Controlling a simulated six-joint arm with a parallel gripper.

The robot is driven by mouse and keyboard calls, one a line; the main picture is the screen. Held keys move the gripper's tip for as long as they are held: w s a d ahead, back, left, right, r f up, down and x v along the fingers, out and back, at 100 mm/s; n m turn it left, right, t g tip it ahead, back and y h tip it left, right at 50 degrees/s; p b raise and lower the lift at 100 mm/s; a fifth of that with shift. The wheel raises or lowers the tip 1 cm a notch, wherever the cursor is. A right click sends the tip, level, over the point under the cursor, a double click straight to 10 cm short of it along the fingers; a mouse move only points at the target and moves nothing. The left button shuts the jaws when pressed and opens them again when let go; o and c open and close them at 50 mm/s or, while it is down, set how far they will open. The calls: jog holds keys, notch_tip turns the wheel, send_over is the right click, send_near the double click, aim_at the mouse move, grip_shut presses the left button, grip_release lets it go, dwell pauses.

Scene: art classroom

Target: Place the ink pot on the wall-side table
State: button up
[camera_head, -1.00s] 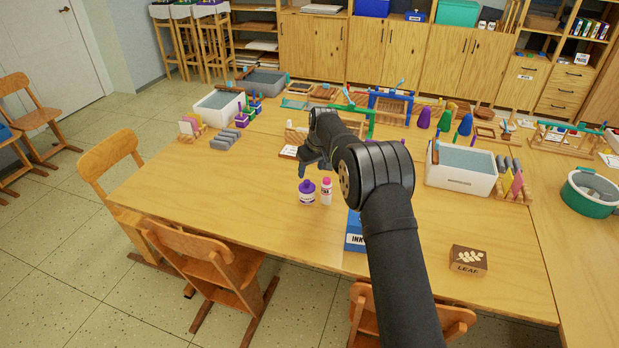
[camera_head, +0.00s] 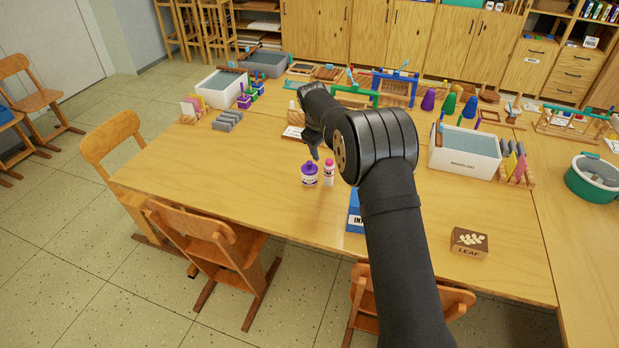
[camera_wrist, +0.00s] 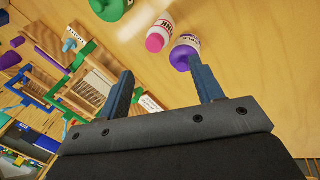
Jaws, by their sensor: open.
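A purple pot with a purple cap (camera_head: 310,174) stands on the wooden table (camera_head: 240,190), next to a small white bottle with a pink cap (camera_head: 328,172). In the wrist view the pink-capped bottle (camera_wrist: 160,33) bears lettering that looks like INK. The purple pot (camera_wrist: 185,50) is just beyond the right finger there, and a green bottle (camera_wrist: 110,7) is at the top edge. My gripper (camera_wrist: 163,78) is open and empty, above and just behind the purple pot. It also shows in the head view (camera_head: 314,150). I cannot tell which table is the wall-side one.
A blue box (camera_head: 355,215) is partly hidden by my arm. A box marked LEAF (camera_head: 468,242) lies at the front right. White tubs (camera_head: 462,160) and craft frames crowd the back. Chairs (camera_head: 210,240) line the front edge. The table's left front is clear.

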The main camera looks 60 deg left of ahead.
jog(key=s+d+r+n+t+y, duration=0.1)
jog(key=s+d+n+t+y, duration=0.4)
jog(key=n, duration=0.6)
jog(key=s+d+r+n+t+y, duration=0.1)
jog(key=s+n+y, duration=0.35)
jog(key=n, duration=0.75)
jog(key=h, duration=0.1)
send_near(307, 174)
jog(key=shift+n, duration=0.3)
jog(key=x, duration=0.7)
jog(key=shift+w+a+f, duration=0.1)
jog(key=shift+w+a, duration=0.1)
jog(key=shift+a, duration=0.05)
jog(key=shift+f+x, duration=0.15)
jog(key=shift+x, duration=1.25)
jog(key=shift+f+x, duration=0.15)
jog(key=shift+x, duration=1.2)
jog(key=shift+d, duration=0.15)
jog(key=shift+c, duration=0.2)
grip_shut()
